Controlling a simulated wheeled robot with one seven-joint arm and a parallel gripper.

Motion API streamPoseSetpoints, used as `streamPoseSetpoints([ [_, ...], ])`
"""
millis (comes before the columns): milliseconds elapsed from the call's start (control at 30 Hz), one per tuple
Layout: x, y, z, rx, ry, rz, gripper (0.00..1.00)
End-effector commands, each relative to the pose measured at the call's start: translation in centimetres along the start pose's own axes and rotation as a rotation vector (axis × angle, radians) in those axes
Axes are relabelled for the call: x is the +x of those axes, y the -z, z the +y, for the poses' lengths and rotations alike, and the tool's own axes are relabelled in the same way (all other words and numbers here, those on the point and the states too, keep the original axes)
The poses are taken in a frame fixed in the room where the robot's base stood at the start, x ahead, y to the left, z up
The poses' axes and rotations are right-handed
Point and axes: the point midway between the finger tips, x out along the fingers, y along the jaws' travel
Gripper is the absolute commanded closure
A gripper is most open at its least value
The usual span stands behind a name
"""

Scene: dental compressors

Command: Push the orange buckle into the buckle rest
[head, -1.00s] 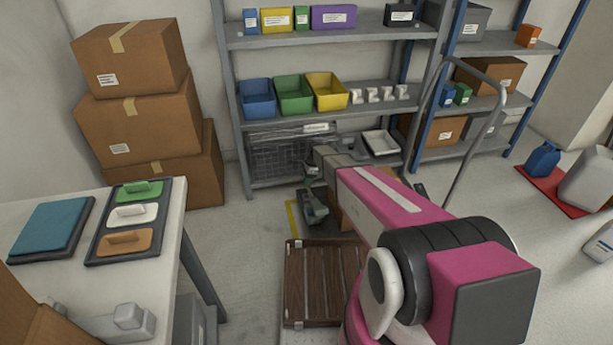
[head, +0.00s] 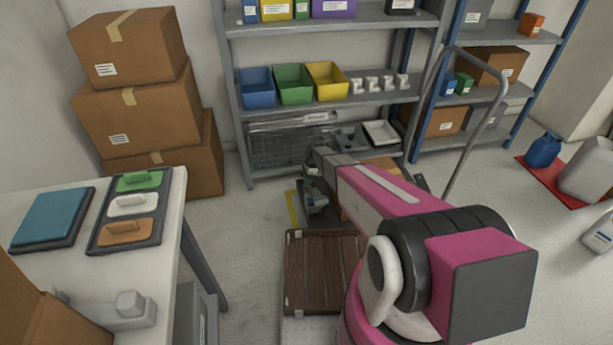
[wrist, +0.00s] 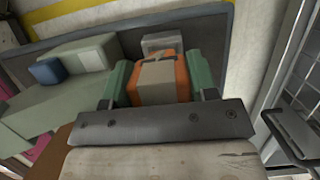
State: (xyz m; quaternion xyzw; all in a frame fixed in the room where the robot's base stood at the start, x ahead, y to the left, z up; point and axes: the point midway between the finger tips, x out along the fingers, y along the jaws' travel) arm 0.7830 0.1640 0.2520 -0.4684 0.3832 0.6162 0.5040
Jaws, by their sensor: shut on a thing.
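The orange buckle (wrist: 183,77), with a tan middle part, is between the two green fingers of my gripper (wrist: 157,80) in the wrist view. The fingers are shut on its sides. A light grey block (wrist: 162,42) is just beyond the buckle; it may be the buckle rest, but I cannot tell whether they touch. In the head view my gripper (head: 313,198) is low, beyond the dark wooden pallet and in front of the shelving; the buckle cannot be made out there.
A grey-green unit with a blue block (wrist: 46,70) is left of the gripper in the wrist view. The slatted wooden pallet (head: 322,270), shelving (head: 330,105) and a cart handle (head: 474,150) surround the arm. A white table (head: 170,215) stands at left.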

Motion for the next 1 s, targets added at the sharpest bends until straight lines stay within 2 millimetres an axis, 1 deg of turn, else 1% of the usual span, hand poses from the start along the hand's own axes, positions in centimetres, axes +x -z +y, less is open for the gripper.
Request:
streamPoseSetpoints([
  [200, 1.5, 0.4, -0.1, 0.000, 0.000, 0.000, 0.73],
  [400, 2.5, 0.7, 0.0, 0.000, 0.000, 0.000, 0.73],
  [600, 2.9, 0.8, 0.0, 0.000, 0.000, 0.000, 0.73],
  [900, 2.9, 0.8, 0.0, 0.000, 0.000, 0.000, 0.73],
  [933, 2.9, 0.8, 0.0, 0.000, 0.000, 0.000, 0.37],
  [1000, 2.9, 0.8, 0.0, 0.000, 0.000, 0.000, 0.17],
])
